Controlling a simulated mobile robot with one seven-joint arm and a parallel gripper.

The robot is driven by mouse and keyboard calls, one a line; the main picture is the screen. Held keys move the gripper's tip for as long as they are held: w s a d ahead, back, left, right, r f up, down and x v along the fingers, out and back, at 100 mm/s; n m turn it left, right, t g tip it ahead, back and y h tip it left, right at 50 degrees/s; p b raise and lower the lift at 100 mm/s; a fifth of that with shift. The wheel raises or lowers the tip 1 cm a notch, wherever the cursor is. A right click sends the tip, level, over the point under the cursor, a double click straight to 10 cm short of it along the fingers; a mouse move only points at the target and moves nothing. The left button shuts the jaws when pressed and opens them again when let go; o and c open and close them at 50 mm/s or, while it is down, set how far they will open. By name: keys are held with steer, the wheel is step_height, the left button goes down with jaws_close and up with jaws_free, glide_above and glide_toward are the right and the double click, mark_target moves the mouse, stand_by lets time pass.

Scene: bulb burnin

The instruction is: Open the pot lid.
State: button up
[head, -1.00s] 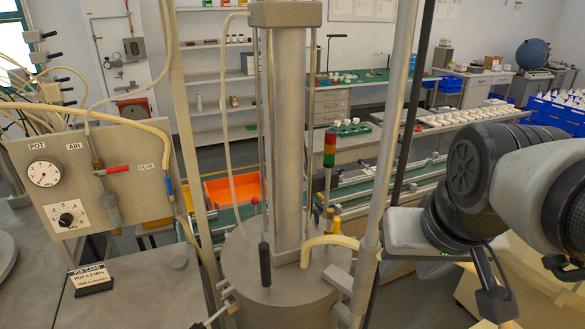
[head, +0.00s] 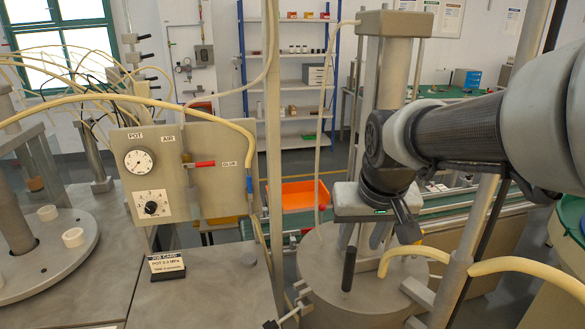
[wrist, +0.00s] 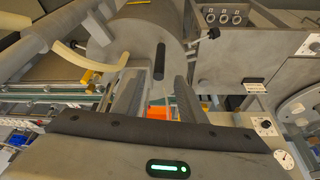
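The pot (head: 330,293) is a grey cylinder with a flat round lid (head: 318,252) at lower centre right. An upright black handle (head: 347,270) stands at the lid's front; it also shows in the wrist view (wrist: 159,62). A pale yellow hose (head: 403,252) joins the lid's right side. My gripper (head: 363,240) points down above the lid, close behind the handle in the head view. In the wrist view my two fingers (wrist: 153,92) are apart with nothing between them touching, and the handle appears beyond their gap. Exact clearance from the handle cannot be told.
A gauge panel (head: 205,165) with POT and AIR labels and a red-handled valve stands left of the pot. A job card (head: 167,266) sits on the grey bench. A vertical column (head: 388,70) rises behind the lid; a slanted post (head: 470,240) stands to the right.

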mark_target(347, 272)
steer(key=b+x, duration=0.1)
steer(key=x, duration=1.5)
steer(key=shift+s+f, duration=0.1)
steer(key=shift+f, duration=0.05)
jaws_close()
